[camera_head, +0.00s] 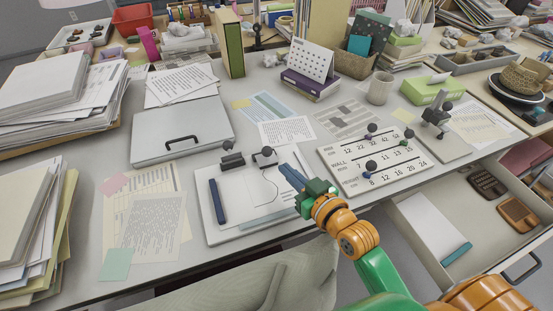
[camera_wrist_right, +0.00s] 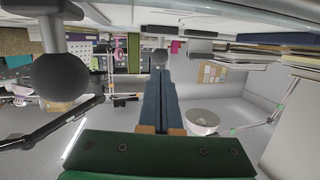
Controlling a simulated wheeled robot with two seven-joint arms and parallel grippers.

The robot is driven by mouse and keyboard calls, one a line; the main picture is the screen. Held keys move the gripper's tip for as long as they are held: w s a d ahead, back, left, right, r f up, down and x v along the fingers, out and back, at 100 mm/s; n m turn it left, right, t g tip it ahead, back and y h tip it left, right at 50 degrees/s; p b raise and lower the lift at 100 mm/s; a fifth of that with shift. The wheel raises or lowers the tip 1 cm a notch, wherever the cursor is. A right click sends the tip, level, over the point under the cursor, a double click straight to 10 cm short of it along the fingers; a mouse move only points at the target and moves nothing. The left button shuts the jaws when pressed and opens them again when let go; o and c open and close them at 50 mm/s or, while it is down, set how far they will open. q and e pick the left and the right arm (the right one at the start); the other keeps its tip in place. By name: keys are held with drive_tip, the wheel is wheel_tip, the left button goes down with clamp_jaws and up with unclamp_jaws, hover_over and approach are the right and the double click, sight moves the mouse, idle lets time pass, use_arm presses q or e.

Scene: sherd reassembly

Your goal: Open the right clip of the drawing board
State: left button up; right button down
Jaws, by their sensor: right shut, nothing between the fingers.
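The drawing board (camera_head: 236,226) lies flat near the desk's front edge, with white paper and a dark blue bar on it. The left clip (camera_head: 232,160) and the right clip (camera_head: 265,158) stand at its far edge, each with a dark ball-topped lever. My right gripper (camera_head: 283,167) is shut and empty, its blue fingers reaching over the board's right side, just right of and near the right clip. In the right wrist view the shut fingers (camera_wrist_right: 160,58) point away, and a large dark ball (camera_wrist_right: 60,77) looms close on the left. I cannot tell whether anything touches. My left gripper is out of view.
A slider panel (camera_head: 375,160) with ball knobs lies right of the board. A closed grey case (camera_head: 180,130) lies to the left, near loose papers (camera_head: 150,220). An open drawer (camera_head: 430,235) is at the right. A chair (camera_head: 250,285) stands in front.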

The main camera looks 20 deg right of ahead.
sight(270, 154)
drive_tip(key=x, duration=0.5)
drive_tip(key=shift+w+a+f, duration=0.1)
drive_tip(key=shift+w+f, duration=0.05)
drive_tip(key=shift+w, duration=0.1)
